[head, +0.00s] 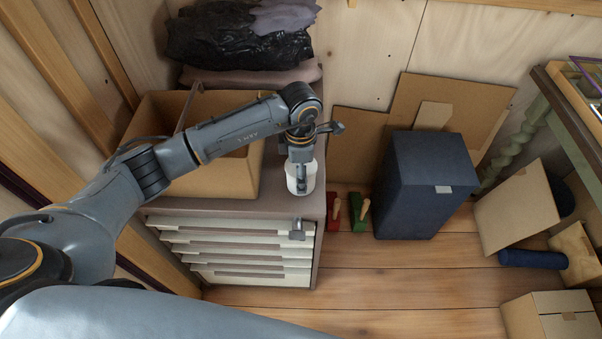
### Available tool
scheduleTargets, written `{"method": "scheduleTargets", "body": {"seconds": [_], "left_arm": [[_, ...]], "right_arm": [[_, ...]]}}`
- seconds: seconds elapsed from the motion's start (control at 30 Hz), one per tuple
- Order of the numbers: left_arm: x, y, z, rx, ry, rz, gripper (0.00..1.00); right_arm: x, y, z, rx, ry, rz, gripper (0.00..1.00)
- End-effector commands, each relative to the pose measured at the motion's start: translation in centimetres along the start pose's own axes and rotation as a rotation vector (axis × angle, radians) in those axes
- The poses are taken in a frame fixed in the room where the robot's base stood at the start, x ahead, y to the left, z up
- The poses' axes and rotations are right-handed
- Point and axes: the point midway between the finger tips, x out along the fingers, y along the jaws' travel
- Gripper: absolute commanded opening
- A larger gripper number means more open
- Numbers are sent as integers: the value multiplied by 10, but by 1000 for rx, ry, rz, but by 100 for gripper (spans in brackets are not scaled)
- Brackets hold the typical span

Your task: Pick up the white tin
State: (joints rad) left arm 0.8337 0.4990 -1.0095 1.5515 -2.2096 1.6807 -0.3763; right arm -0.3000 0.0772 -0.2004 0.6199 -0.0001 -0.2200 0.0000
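The white tin (311,180) stands on the top of the drawer cabinet, near its right side. My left arm reaches in from the left, and its gripper (300,188) points down at the tin. A dark finger covers the middle of the tin in this view, and white shows on both sides of it. The other finger is hidden, so I cannot tell whether the fingers are closed on the tin or only around it. My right gripper is not in view.
An open cardboard box (235,178) stands on the drawer cabinet (240,252), left of the tin. A black bag (235,40) lies behind. A dark blue box (420,185) and red and green brushes stand on the floor to the right. The wooden floor (400,285) in front is mostly clear.

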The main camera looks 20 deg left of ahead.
Motion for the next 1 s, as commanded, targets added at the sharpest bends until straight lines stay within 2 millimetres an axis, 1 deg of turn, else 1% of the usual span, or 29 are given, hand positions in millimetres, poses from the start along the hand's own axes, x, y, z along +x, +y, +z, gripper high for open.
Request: {"method": "scheduleTargets", "body": {"seconds": [0.03, 0.07, 0.33, 0.43, 0.57, 0.63, 0.9, 1.0], "left_arm": [[0, 0, 0, 0, 1, 0, 26], [1, 0, 0, 0, 1, -1, 23], [0, 0, 0, 0, 1, 0, 23], [-4, 0, 0, 0, 0, 2, 23], [-16, 1, 0, 1, -1, 4, 23], [-29, 2, 0, 1, -3, 7, 23], [-93, -52, -5, 6, -3, 7, 23], [-102, -80, -8, 8, -1, 3, 23]], "right_arm": [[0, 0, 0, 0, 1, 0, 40], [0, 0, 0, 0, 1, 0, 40], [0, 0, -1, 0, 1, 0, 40], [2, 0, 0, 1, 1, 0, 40], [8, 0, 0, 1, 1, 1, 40], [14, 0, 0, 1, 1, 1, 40], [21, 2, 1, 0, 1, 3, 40], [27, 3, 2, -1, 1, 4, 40]]}}
